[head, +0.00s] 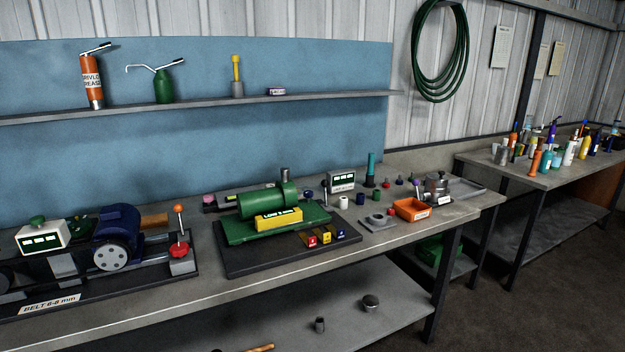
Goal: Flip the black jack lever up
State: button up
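I see a thin lever with a dark knob (324,186) just right of the green machine (268,203), in front of a small display box. It is small here and looks roughly upright; its base is partly hidden, and I cannot tell whether it is the black jack lever. Another lever, with an orange ball (179,209), stands upright on a red and grey base at the left. My gripper is not in view.
The grey bench (215,300) holds a blue motor (117,236) at the left, an orange bin (411,209) and small parts at the right. Blocks with red, yellow and blue faces sit in front of the green machine. Bare benchtop runs along the front edge.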

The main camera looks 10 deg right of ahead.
aim_at(324, 182)
jog(key=i+l, duration=0.15)
jog(key=l, duration=0.2)
jog(key=i+l, duration=0.15)
jog(key=l, duration=0.25)
jog(key=i+l, duration=0.2)
jog(key=l, duration=0.2)
jog(key=i+l, duration=0.15)
jog(key=l, duration=0.2)
jog(key=i+l, duration=0.15)
jog(key=l, duration=0.2)
jog(key=u, duration=0.05)
